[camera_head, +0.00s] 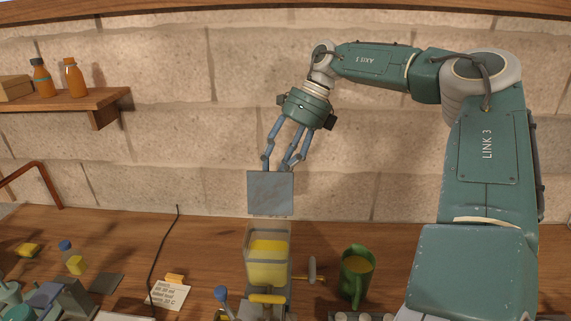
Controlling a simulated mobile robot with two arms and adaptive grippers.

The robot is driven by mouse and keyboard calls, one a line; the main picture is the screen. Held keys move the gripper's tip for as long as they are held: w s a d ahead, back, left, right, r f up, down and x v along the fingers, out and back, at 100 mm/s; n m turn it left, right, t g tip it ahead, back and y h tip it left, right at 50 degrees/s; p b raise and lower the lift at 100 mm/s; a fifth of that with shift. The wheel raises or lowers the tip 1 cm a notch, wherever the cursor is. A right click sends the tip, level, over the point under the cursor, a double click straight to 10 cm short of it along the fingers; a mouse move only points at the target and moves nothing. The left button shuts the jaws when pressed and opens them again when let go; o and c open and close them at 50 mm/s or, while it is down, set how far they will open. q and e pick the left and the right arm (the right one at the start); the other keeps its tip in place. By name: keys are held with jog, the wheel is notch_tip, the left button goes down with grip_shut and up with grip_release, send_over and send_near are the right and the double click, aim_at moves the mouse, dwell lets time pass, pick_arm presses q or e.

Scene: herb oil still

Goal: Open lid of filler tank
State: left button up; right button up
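The filler tank (268,262) is a clear-walled box with yellow contents, standing on the bench at the lower middle. Its lid, a flat blue-grey square plate (270,193), stands raised and roughly upright above the back of the tank, so the top looks open. My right gripper (277,168) reaches down from above, with its blue fingers at the lid's top edge. The fingertips are partly hidden behind the lid, and I cannot tell whether they grip it or only touch it. My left gripper is not in view.
A green mug (356,277) stands close to the right of the tank. A note card (169,295) and a black cable (164,250) lie to its left. A shelf (100,101) with orange bottles (75,78) is on the brick wall at the upper left.

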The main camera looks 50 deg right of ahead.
jog(key=w+f, duration=0.1)
jog(key=w+a+f, duration=0.1)
jog(key=f, duration=0.1)
jog(key=shift+f+g, duration=0.15)
jog(key=shift+g, duration=0.25)
jog(key=shift+w+d, duration=0.1)
jog(key=shift+s+d+r, duration=0.35)
jog(key=shift+s+d, duration=0.35)
jog(key=shift+s, duration=0.1)
jog(key=shift+w+a+r, duration=0.15)
jog(key=shift+w+a, duration=0.15)
jog(key=shift+w, duration=0.1)
jog(key=v, duration=1.2)
jog(key=shift+s, duration=0.25)
jog(key=shift+f, duration=0.2)
